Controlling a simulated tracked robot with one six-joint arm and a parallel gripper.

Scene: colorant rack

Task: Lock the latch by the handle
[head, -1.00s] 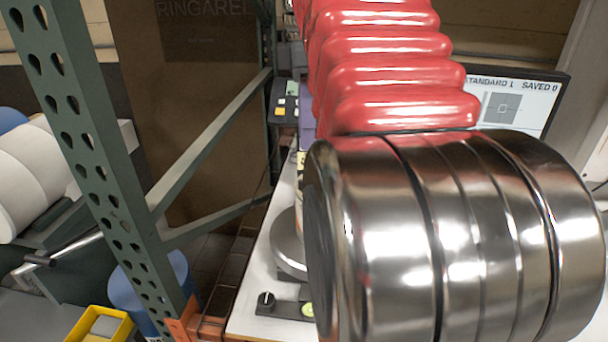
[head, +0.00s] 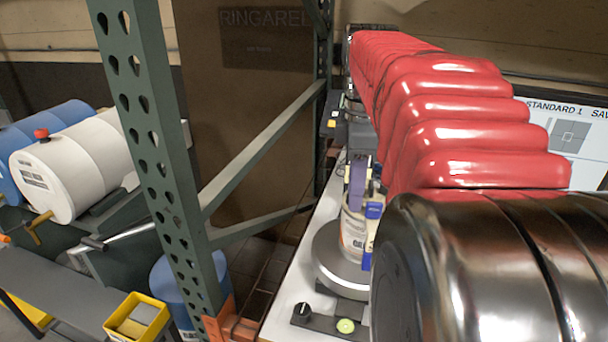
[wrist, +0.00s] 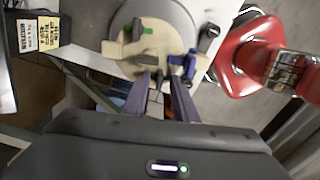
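A white labelled can (head: 352,228) stands on a round silver plate (head: 338,262) on the white bench, partly hidden by my red-sleeved arm. Blue latch-like pieces (head: 373,210) show on its right side. In the wrist view the can's beige top (wrist: 150,45) has green marks, and a blue piece (wrist: 190,65) sits at its right edge. I cannot tell whether this latch is locked. My gripper (wrist: 163,82) has purple fingers with a gap between the tips, at the near edge of the beige top, left of the blue piece. Nothing is clearly held.
A green perforated rack post (head: 165,150) with a diagonal brace stands left of the bench. A white drum (head: 70,170) and a yellow bin (head: 138,318) are farther left. A monitor (head: 570,135) is behind my arm.

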